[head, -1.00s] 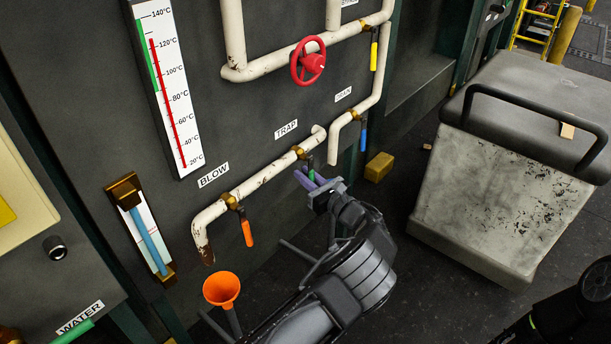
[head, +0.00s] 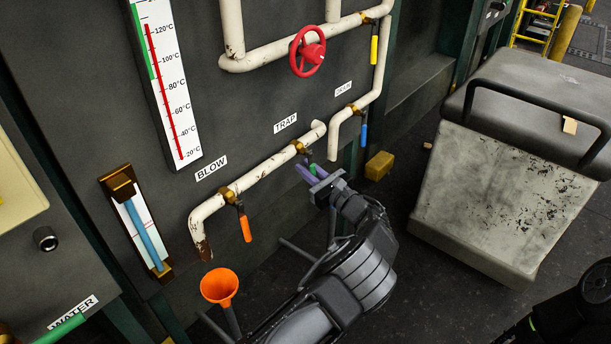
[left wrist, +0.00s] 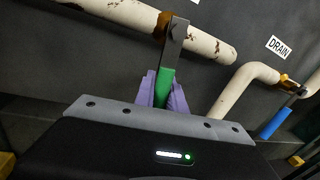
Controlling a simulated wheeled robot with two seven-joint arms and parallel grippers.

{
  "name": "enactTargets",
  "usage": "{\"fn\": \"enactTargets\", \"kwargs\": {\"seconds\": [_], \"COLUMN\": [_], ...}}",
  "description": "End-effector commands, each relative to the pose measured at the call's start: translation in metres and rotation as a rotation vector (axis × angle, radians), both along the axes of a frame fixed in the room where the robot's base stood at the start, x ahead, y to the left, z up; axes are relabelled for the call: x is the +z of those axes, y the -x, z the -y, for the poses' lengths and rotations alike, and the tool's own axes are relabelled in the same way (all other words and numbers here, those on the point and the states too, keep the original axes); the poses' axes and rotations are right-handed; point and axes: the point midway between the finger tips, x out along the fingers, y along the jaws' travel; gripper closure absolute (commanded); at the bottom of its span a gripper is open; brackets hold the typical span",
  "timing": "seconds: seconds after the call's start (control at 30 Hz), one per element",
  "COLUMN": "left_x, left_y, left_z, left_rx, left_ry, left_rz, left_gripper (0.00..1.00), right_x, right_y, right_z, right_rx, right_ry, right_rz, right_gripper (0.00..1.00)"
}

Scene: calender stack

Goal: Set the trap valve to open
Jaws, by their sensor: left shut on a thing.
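The trap valve has a brass body (head: 300,147) on the white pipe beside the TRAP label (head: 285,122). Its green handle (head: 313,169) hangs below the pipe. My left gripper (head: 309,174), with purple fingers, is at that handle. In the left wrist view the green handle (left wrist: 166,86) stands between the purple fingers (left wrist: 162,92), which are shut on it. The handle's grey metal stem (left wrist: 174,42) runs up to the brass valve body (left wrist: 163,28). The fingers hide the handle's lower end. My right gripper is not in view; only a dark arm part shows at lower right.
The blow valve's orange handle (head: 245,228) hangs to the left, above an orange funnel (head: 219,286). The drain valve's blue handle (head: 364,135) hangs to the right. A red handwheel (head: 307,52) is above. A large grey bin (head: 500,190) stands at right.

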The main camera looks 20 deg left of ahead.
Motion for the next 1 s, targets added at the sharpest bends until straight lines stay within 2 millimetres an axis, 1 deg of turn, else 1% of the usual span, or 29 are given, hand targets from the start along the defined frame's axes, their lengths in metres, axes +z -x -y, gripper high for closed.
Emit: {"fn": "enactTargets", "kwargs": {"seconds": [0.03,0.3,0.5,0.7,1.0], "left_x": [-0.006,-0.003,0.003,0.01,0.015], "left_y": [-0.002,-0.014,-0.022,-0.027,-0.029], "left_z": [0.001,0.005,0.009,0.011,0.012], "left_rx": [0.0,0.0,0.0,0.0,0.0], "left_ry": [0.01,0.084,0.135,0.171,0.186], "left_rz": [0.029,0.213,0.344,0.431,0.468], "left_gripper": [1.0,1.0,1.0,1.0,1.0], "right_x": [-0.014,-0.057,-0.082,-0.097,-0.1], "right_y": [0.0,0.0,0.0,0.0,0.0], "right_z": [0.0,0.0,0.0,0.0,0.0], "right_rx": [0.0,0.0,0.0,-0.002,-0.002], "right_ry": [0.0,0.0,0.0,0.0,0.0], "right_rz": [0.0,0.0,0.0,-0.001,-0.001], "right_gripper": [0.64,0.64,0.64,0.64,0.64]}}
